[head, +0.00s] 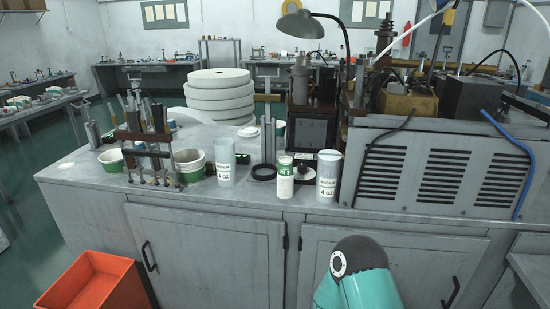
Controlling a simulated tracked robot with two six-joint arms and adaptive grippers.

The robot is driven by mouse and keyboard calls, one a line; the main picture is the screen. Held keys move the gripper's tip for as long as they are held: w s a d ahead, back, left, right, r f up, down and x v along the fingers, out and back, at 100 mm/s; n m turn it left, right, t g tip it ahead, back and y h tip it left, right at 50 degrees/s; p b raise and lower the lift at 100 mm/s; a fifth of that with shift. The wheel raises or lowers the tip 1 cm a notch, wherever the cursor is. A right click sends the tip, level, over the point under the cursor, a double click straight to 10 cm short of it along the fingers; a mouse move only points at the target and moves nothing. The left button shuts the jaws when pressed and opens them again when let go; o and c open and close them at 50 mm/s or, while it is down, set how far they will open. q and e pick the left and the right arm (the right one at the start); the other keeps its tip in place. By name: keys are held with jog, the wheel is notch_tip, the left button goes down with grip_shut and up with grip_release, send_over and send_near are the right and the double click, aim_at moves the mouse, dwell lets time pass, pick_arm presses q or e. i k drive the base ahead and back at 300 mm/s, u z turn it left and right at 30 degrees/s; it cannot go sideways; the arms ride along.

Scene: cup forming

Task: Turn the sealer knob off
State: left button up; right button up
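I cannot pick out the sealer knob for certain. A large grey vented machine (437,170) stands on the right of the bench, with brown and dark units on top. Whether it is the sealer is not clear. A dark boxy device (312,125) with a metal post stands left of it, behind the cups; no knob can be read on it. A teal link of my arm is low in the middle, in front of the cabinet doors. Neither gripper shows.
On the grey bench (75,170) stand a tool rack (147,145), green-white cups (190,165), and labelled 4 oz cups (327,178) near the front edge. White paper rolls (217,95) are behind. A grey desk lamp (300,25) overhangs. An orange bin (90,285) sits at lower left.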

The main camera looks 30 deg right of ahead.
aim_at(301, 167)
jog(key=z, duration=0.15)
jog(key=i, duration=0.9)
jog(key=z, duration=0.6)
